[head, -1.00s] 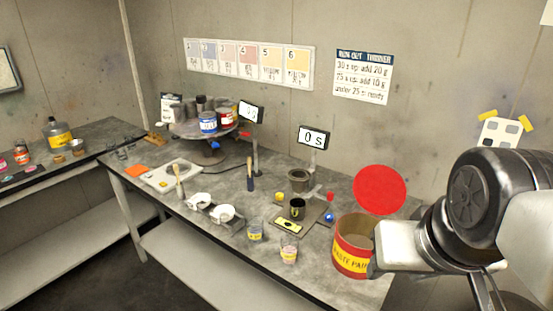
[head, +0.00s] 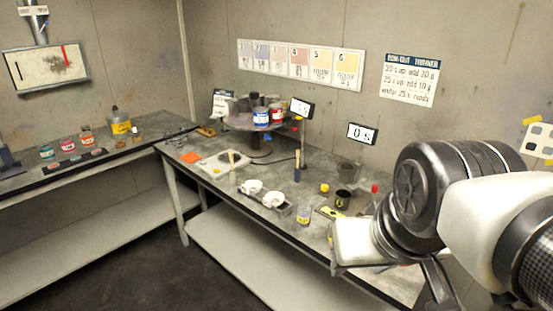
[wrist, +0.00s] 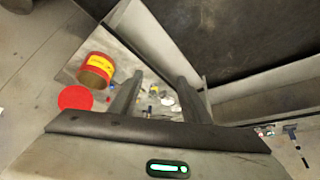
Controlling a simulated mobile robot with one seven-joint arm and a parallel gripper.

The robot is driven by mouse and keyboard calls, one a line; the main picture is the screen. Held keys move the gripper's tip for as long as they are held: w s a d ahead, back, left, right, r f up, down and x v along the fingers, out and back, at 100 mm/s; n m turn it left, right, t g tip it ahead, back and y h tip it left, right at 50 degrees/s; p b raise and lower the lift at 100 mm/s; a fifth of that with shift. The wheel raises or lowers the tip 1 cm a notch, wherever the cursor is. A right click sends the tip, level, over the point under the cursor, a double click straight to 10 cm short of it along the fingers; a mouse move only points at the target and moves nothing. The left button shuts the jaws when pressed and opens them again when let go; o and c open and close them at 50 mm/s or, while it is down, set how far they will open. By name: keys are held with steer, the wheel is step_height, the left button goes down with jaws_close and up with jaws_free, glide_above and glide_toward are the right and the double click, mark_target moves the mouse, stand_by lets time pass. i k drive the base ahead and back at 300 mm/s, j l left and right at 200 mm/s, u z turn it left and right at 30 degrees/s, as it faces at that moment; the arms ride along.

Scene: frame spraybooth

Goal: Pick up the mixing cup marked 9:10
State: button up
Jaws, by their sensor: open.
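I cannot read 9:10 on either cup. My gripper is open and empty in the wrist view (wrist: 160,85), its two fingers apart above the bench. Small things on the bench show between and beyond the fingers, too small to name. In the head view my arm reaches over the right part of the bench and hides what is there; the fingertips are not clear.
A red and yellow waste pail (wrist: 97,70) and a red disc (wrist: 75,97) lie left of my fingers in the wrist view. Paint cans (head: 262,118) stand on a round stand behind. The floor (head: 150,262) before the benches is clear.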

mark_target(304, 215)
steer(key=i+j+z, duration=0.15)
steer(key=j, duration=0.25)
steer(key=i+j+z, duration=0.15)
steer(key=j, duration=0.25)
steer(key=i+j+z, duration=0.2)
steer(key=j, duration=0.2)
steer(key=i+j+z, duration=0.15)
steer(key=j, duration=0.3)
steer(key=i+j+z, duration=0.15)
steer(key=j, duration=0.3)
steer(key=j+z, duration=0.15)
steer(key=j, duration=0.3)
